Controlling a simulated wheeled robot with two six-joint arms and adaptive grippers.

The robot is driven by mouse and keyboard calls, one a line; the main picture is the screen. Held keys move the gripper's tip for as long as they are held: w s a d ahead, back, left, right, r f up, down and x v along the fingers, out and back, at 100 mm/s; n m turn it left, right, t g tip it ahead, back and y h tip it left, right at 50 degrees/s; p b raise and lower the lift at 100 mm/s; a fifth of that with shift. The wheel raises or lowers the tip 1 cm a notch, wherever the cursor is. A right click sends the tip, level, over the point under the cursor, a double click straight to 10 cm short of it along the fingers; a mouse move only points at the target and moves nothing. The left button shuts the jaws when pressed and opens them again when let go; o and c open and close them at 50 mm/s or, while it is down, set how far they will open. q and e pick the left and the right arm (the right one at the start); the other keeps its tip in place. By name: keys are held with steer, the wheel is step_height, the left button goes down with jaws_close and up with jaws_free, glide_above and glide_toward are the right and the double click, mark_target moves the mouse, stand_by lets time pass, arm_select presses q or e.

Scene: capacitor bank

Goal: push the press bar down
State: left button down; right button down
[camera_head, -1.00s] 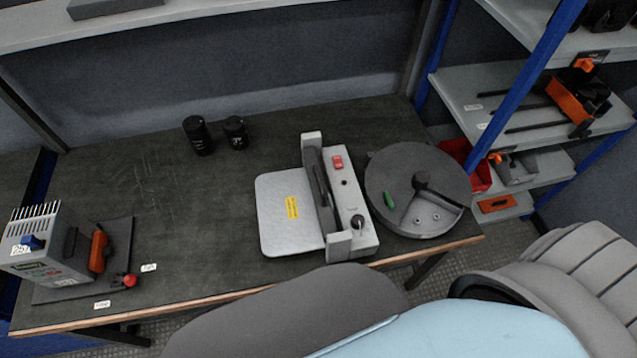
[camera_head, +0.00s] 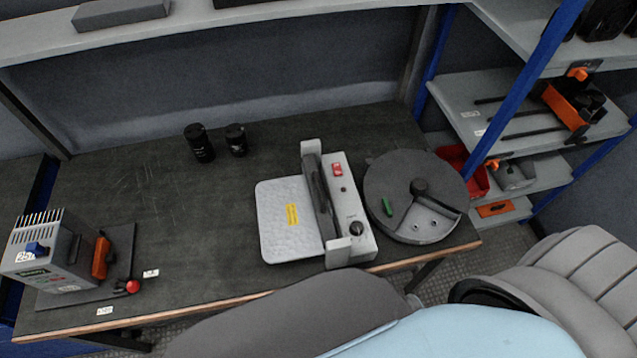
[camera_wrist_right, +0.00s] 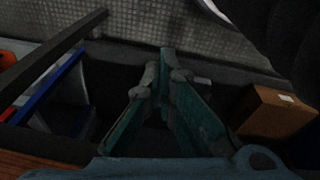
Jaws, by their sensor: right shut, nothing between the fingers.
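The press bar (camera_head: 319,196) is a dark bar on a light grey bench device (camera_head: 351,245), held between two upright end posts. It looks raised a little over the flat silver plate (camera_head: 279,238) on its left, though the exact gap is hard to tell. The device has a red switch and a black knob. My right gripper (camera_wrist_right: 167,58) shows only in the right wrist view. Its green-sided fingers meet at the tips with nothing between them. It is away from the press bar, over dark floor. My left gripper is in neither view.
A round grey device (camera_head: 385,170) stands right of the press. Two black cylinders (camera_head: 218,141) stand behind it. A grey unit with a red knob (camera_head: 134,287) is at the left. My arm covers the bottom of the head view. The right wrist view shows a brown box (camera_wrist_right: 275,112).

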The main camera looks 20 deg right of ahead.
steer(key=w+a+r+p, duration=0.1)
steer(key=w+r, duration=0.4)
steer(key=r, duration=0.5)
steer(key=w+a+r+p, duration=0.1)
steer(key=w+r+p, duration=0.1)
steer(key=w+r, duration=0.6)
steer(key=w+r+m, duration=0.1)
steer(key=w+r, duration=0.1)
steer(key=w, duration=0.2)
steer(key=w+a+r+m, duration=0.1)
steer(key=w+r+m, duration=0.1)
steer(key=w, duration=0.2)
steer(key=w+a+r+m+g+y, duration=0.1)
steer(key=w+r, duration=0.2)
steer(key=w, duration=0.1)
steer(key=shift+w+m, duration=0.35)
steer(key=shift+m, duration=0.05)
steer(key=w+a+r+m+g, duration=0.1)
steer(key=w+a+r+m, duration=0.1)
steer(key=w+r, duration=0.5)
step_height(320, 180, up, 3)
steer(key=shift+w+a+f+m+g+y, duration=0.15)
steer(key=shift+w+a+m+g+y, duration=0.15)
steer(key=shift+g+y, duration=0.1)
steer(key=shift+f, duration=0.15)
